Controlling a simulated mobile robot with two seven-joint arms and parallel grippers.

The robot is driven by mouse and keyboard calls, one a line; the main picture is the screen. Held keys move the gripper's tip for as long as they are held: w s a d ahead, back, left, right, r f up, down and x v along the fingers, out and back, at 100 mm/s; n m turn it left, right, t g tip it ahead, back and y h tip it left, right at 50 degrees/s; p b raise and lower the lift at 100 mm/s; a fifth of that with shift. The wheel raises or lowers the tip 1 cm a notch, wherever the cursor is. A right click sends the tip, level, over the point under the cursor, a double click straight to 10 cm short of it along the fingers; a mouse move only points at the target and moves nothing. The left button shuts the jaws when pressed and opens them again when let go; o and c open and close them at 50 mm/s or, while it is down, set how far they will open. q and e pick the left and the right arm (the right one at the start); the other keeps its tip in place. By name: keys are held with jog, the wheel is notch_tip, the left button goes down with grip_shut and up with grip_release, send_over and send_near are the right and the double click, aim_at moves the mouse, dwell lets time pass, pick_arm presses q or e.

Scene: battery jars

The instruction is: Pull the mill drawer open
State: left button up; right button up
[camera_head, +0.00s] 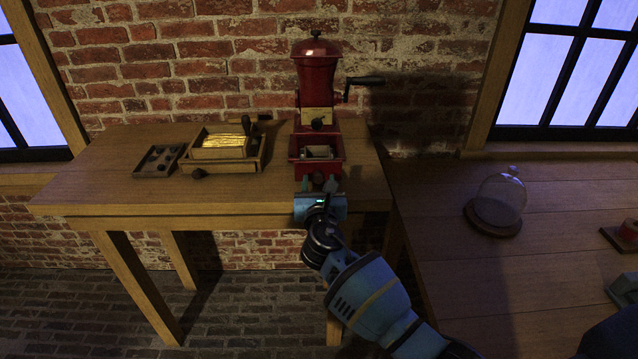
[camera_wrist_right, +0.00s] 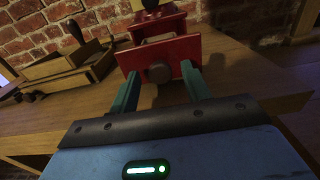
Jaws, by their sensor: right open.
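The red mill (camera_head: 318,80) stands upright at the back of the wooden table, with a dark crank on its right side. Its red drawer (camera_head: 332,172) stands out from the body at the bottom front, and its open top shows a pale interior. The drawer's dark round knob (camera_wrist_right: 160,73) faces me in the right wrist view. My right gripper (camera_head: 318,186) is in front of the drawer. Its two teal fingers are apart, one on each side of the knob, with visible gaps to it. My left gripper is in neither view.
A small dark tray (camera_head: 158,161) lies farther left. A glass dome (camera_head: 499,196) stands on the right table. Bare tabletop lies in front of the box.

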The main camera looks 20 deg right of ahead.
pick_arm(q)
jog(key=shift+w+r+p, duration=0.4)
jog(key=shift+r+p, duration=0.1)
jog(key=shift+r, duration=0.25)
pick_arm(e)
jog(key=v, duration=0.7)
jog(key=shift+s, duration=0.3)
jog(key=shift+a, duration=0.1)
jog(key=s+f+m+g+y, duration=0.45)
jog(key=s+f+m, duration=0.85)
jog(key=s+f, duration=0.6)
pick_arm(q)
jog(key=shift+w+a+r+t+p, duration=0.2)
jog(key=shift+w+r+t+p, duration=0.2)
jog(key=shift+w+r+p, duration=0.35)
pick_arm(e)
jog(key=s+d+f+m+g+y, duration=0.1)
jog(key=s+f+m+g, duration=0.1)
jog(key=s+m, duration=0.7)
jog(key=s+d+f+m+g+y, duration=0.1)
jog(key=s+f+m, duration=0.4)
jog(key=s, duration=1)
jog(key=m+g, duration=0.1)
jog(key=m, duration=0.2)
jog(key=shift+f+m, duration=0.2)
jog(key=shift+m, duration=0.2)
